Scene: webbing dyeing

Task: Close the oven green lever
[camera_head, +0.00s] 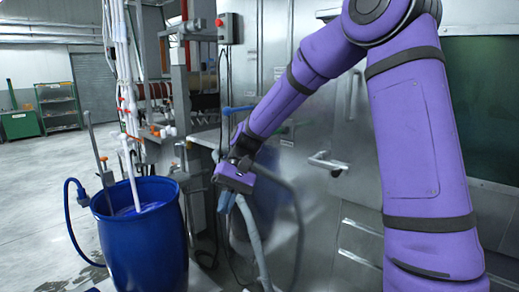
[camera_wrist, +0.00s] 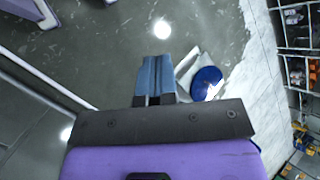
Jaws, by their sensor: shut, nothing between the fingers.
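The oven appears to be the large steel cabinet (camera_head: 312,132) behind my arm in the head view. A silver lever handle (camera_head: 328,162) sticks out from its door, right of my gripper. A blue handle (camera_head: 238,109) shows left of my forearm. My gripper (camera_head: 226,203) points downward in front of the cabinet, right of the blue barrel. In the wrist view its blue fingers (camera_wrist: 155,78) are together and empty, above the grey floor.
An open blue barrel (camera_head: 146,235) with purple liquid and a blue hose stands at the lower left. Hanging hoses (camera_head: 262,240) are close to my gripper. A machine frame with rollers (camera_head: 185,90) stands behind. The floor (camera_head: 40,190) at far left is clear.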

